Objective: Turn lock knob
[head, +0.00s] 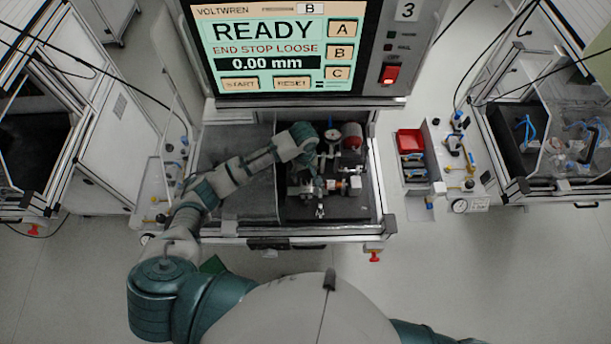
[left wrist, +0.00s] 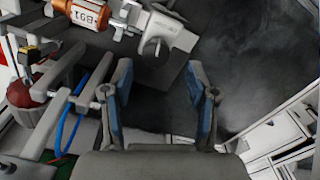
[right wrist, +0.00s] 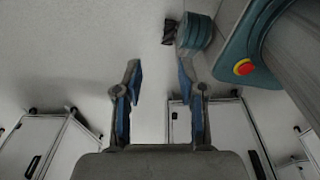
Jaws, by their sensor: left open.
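The test fixture stands on a dark plate (head: 350,207) in the open bench bay under the screen. My left arm reaches over it, and my left gripper (head: 308,182) is above the fixture. In the left wrist view the left gripper (left wrist: 165,95) is open, with nothing between its blue-padded fingers. I cannot tell for sure whether this is the lock knob. A copper-coloured cylinder (left wrist: 85,12) with a label is beside it. My right gripper (right wrist: 160,85) is open and empty over the floor.
The screen (head: 268,50) reads READY, END STOP LOOSE, 0.00 mm. A red switch (head: 389,74) is at its right. A dark red round part (left wrist: 28,95) and blue and green wires lie left of the left gripper.

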